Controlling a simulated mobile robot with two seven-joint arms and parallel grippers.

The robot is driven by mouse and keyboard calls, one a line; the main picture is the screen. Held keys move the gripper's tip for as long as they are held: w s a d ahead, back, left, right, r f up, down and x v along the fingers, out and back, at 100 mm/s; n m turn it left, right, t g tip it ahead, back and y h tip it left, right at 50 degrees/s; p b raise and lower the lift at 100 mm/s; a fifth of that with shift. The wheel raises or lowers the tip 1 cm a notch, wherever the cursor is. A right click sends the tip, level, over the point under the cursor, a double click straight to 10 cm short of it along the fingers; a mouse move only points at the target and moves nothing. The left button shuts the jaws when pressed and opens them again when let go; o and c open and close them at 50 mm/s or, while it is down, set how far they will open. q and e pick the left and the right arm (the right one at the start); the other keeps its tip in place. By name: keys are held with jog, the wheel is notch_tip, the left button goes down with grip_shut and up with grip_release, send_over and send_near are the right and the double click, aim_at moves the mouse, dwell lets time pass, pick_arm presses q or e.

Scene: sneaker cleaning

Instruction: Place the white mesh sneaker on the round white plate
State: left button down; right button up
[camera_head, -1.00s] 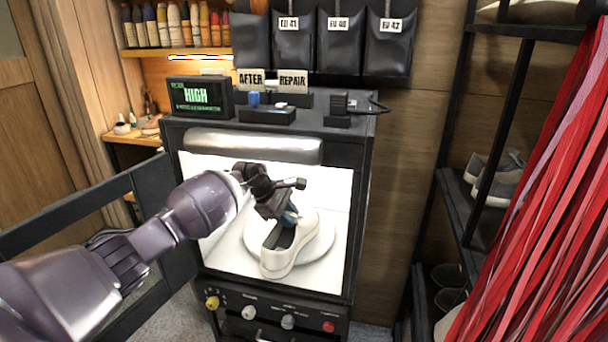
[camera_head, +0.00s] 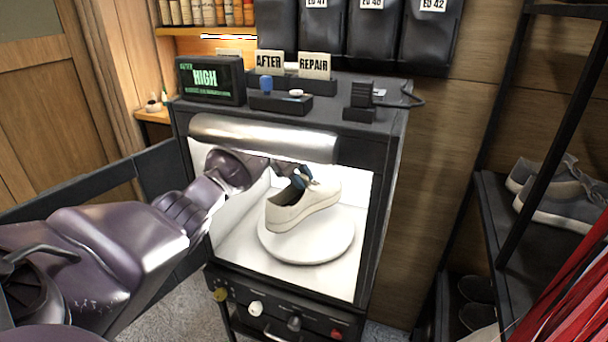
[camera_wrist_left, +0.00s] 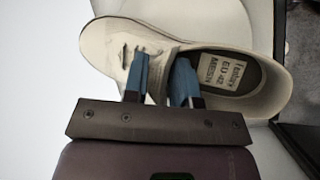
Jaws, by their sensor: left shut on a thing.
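The white mesh sneaker (camera_head: 303,205) is inside the lit white box, over the round white plate (camera_head: 307,245). It looks level, sole down, set toward the plate's back left; I cannot tell whether the sole touches the plate. My left gripper (camera_head: 301,178) reaches in from the left and is shut on the sneaker's upper at the opening. In the left wrist view the blue fingertips (camera_wrist_left: 160,80) grip the edge of the sneaker (camera_wrist_left: 215,60), one outside and one inside. An insole label (camera_wrist_left: 233,75) reads EU 42 MESH. My right gripper is not in view.
The black cabinet (camera_head: 388,190) frames the box, with knobs (camera_head: 255,307) below. On top stand a HIGH display (camera_head: 209,80) and AFTER and REPAIR cards (camera_head: 314,65). A shoe rack (camera_head: 495,200) stands at right. The plate's front is clear.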

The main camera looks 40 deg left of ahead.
pick_arm(q)
jog(key=shift+f+b, duration=0.4)
jog(key=shift+f, duration=2.2)
jog(key=shift+f+b, duration=0.35)
jog(key=shift+f, duration=0.2)
jog(key=c, duration=0.8)
grip_release()
jog(key=shift+c, duration=0.2)
